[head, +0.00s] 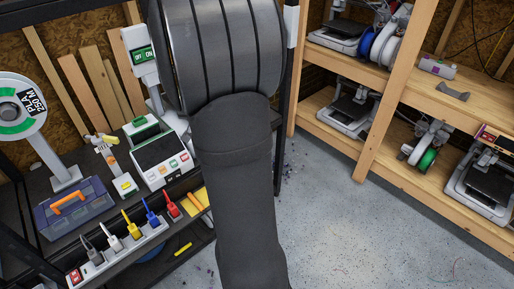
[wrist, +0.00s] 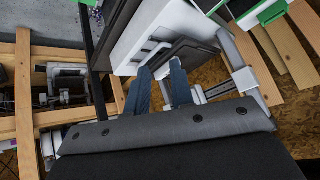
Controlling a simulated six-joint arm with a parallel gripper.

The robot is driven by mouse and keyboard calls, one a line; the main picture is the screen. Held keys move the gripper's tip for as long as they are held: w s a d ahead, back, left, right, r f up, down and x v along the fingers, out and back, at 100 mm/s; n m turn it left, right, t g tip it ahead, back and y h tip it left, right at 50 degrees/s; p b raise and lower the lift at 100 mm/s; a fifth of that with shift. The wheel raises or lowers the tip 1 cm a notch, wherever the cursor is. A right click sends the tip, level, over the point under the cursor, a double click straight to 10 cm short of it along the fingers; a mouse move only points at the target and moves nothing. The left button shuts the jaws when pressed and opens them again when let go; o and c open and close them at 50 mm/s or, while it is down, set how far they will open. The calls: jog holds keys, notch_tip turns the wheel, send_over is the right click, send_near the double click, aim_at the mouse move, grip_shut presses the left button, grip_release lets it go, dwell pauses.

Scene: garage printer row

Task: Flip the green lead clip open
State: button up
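I cannot pick out a green lead clip for certain in either view. In the head view a white strip (head: 120,254) carries a row of upright coloured pieces, among them a yellow one (head: 131,224), a blue one (head: 150,211) and a red one (head: 171,205); none is green. In the wrist view my gripper (wrist: 162,78) has its two blue-grey fingers apart, close to a dark panel on a white device (wrist: 138,32). Nothing shows clearly held between them. My arm hides my gripper in the head view.
Wooden shelves with printers (head: 357,108) stand right.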

jog(key=d+f+m+g, duration=0.1)
jog(key=d+f, duration=0.1)
jog(key=f, duration=0.2)
jog(key=d+f+m+g, duration=0.1)
jog(key=f+m, duration=0.1)
jog(key=f, duration=0.2)
jog(key=d+f+m+g, duration=0.1)
jog(key=d+f+m, duration=0.1)
jog(key=f, duration=0.1)
jog(key=shift+s+d+f+g, duration=0.2)
jog(key=shift+d+f+g, duration=0.15)
jog(key=shift+f+g, duration=0.05)
grip_shut()
jog(key=s+d+f+m+g+y, duration=0.1)
jog(key=d+f+m+g+y, duration=0.25)
jog(key=f+m, duration=0.6)
jog(key=w+d+f+m+t+y, duration=0.4)
jog(key=d+f+m+t, duration=0.6)
jog(key=d+f+m, duration=0.2)
jog(key=d+m, duration=0.1)
jog(key=d, duration=0.1)
jog(key=shift+w+d+f, duration=0.2)
jog(key=shift+d+f, duration=0.1)
